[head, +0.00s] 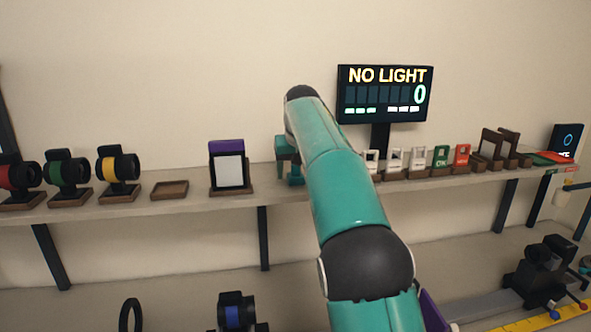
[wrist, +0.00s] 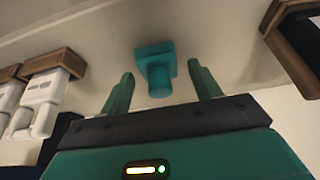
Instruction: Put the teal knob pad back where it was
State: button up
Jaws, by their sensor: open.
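The teal knob pad (wrist: 154,52) shows in the wrist view as a squarish teal base with a round knob that points toward my gripper. It appears to rest on the pale shelf top. My gripper (wrist: 161,72) is open, with one finger on each side of the knob and a visible gap on both sides. Nothing is held. Whether the knob lies fully between the fingertips or just beyond them, I cannot tell. In the head view, teal parts show low over the shelf just left of my arm, and my arm hides much of that spot.
The shelf (head: 130,208) carries a purple-and-white framed stand (head: 230,168) left of my gripper and several small card stands (head: 418,160) to its right. An empty wooden tray (head: 169,190) and lens stands are farther left. A screen (head: 385,93) reads "NO LIGHT 0".

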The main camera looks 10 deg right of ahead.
jog(key=v, duration=1.2)
jog(key=shift+s+r, duration=0.1)
jog(key=shift+r, duration=0.05)
jog(key=s+d+f, duration=0.2)
jog(key=s+f, duration=0.1)
jog(key=s, duration=1.5)
jog(key=s+a+f, duration=0.2)
jog(key=s+f, duration=1.9)
jog(key=shift+f+t, duration=0.25)
jog(key=shift+t, duration=0.15)
